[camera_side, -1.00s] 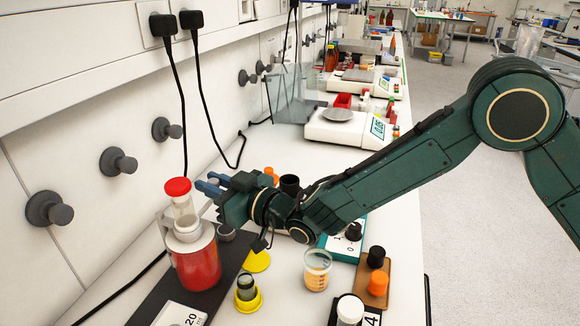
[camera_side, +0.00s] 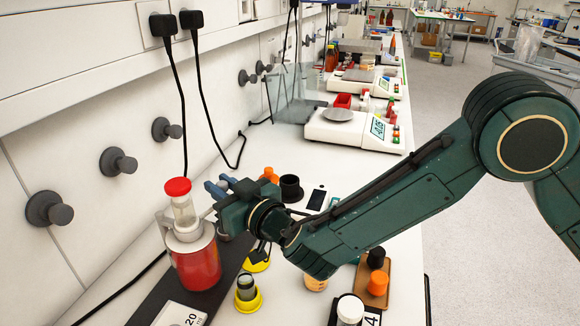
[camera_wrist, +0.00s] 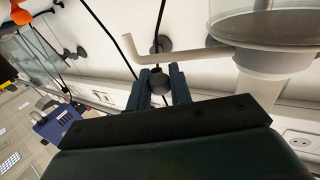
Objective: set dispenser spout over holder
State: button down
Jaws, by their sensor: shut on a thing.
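The dispenser (camera_side: 196,262) is a jar of red liquid with a grey collar and a clear red-capped cylinder. It stands upright at the left in the side view. In the wrist view its clear body and collar (camera_wrist: 262,62) are at the upper right, and its pale bent spout (camera_wrist: 190,56) reaches left across the fingers. My gripper (camera_side: 221,187) is just right of the dispenser's top. A yellow holder (camera_side: 248,301) with a small vial stands on the bench right of the jar.
Another yellow piece (camera_side: 257,266) is partly hidden under my gripper. A black cup (camera_side: 290,188) stands behind it. A brown tray (camera_side: 372,290) with black and orange caps is at the right. Wall knobs (camera_side: 118,161) line the left, and a balance (camera_side: 358,130) stands behind.

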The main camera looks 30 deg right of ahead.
jog(key=shift+s+d+f+h, duration=0.1)
jog(key=shift+s+f+h, duration=0.15)
jog(key=shift+h, duration=0.05)
jog(key=c, duration=1.4)
grip_release()
jog(key=shift+o, duration=0.4)
jog(key=shift+r, duration=0.15)
jog(key=v, duration=1.3)
jog(key=shift+s, duration=0.4)
